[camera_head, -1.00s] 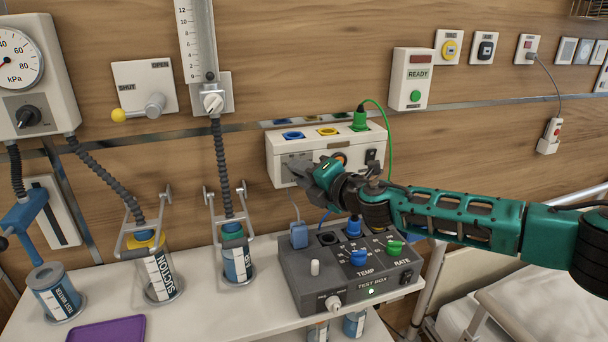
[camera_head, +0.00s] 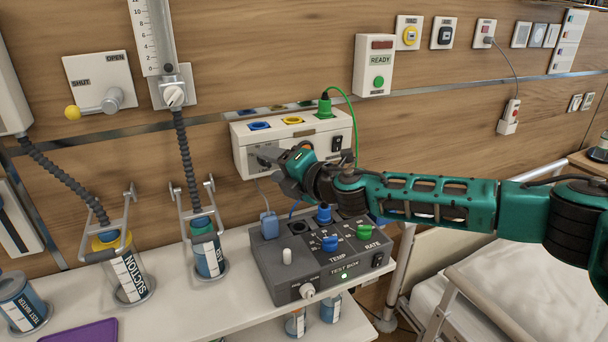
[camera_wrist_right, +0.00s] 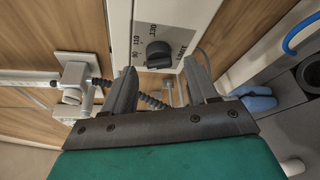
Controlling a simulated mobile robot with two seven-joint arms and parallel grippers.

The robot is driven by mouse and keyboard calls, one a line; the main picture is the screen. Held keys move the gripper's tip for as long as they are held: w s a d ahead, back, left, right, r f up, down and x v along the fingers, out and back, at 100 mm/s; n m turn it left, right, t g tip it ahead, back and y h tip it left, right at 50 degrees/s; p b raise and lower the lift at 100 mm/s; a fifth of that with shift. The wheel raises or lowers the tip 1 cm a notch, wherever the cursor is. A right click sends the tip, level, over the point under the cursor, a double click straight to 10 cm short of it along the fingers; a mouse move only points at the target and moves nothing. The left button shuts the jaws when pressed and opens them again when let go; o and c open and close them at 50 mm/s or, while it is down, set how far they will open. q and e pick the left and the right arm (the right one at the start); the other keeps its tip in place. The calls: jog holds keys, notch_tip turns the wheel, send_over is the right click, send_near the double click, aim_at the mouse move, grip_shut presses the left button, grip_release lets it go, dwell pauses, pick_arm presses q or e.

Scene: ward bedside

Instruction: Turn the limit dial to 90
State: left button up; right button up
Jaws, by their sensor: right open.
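The dial, a black knob (camera_wrist_right: 158,54), shows in the right wrist view on a pale panel with small printed marks around it. My right gripper (camera_wrist_right: 162,78) is open, with one finger to each side below the knob in that view; no contact is clear. In the head view my right gripper (camera_head: 272,162) is at the left front of the white wall box (camera_head: 242,141) and hides the dial. My left gripper is not in view.
A grey test box (camera_head: 268,268) with blue and green knobs stands on the white shelf (camera_head: 190,318) below my right arm. A green plug (camera_head: 325,107) with a cable sits atop the wall box. Suction (camera_head: 128,275) and blue-labelled jars (camera_head: 207,250) stand left.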

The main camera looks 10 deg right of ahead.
jog(key=v, duration=1.1)
jog(key=shift+r, duration=0.1)
jog(key=s+a+f+m, duration=0.8)
jog(key=s+f+m, duration=0.1)
jog(key=f+m, duration=0.25)
jog(key=s+d+f+m+g+h, duration=0.1)
jog(key=s+d+f+m+h, duration=0.3)
jog(key=s+d+f+m, duration=0.4)
jog(key=s+d+f+m+g+h, duration=0.1)
jog(key=s+d+f+m+h, duration=0.3)
jog(key=s+d+f+m, duration=0.4)
notch_tip(320, 180, down, 5)
jog(key=shift+s+d+r, duration=0.2)
jog(key=shift+s+d, duration=0.1)
jog(key=shift+d, duration=0.45)
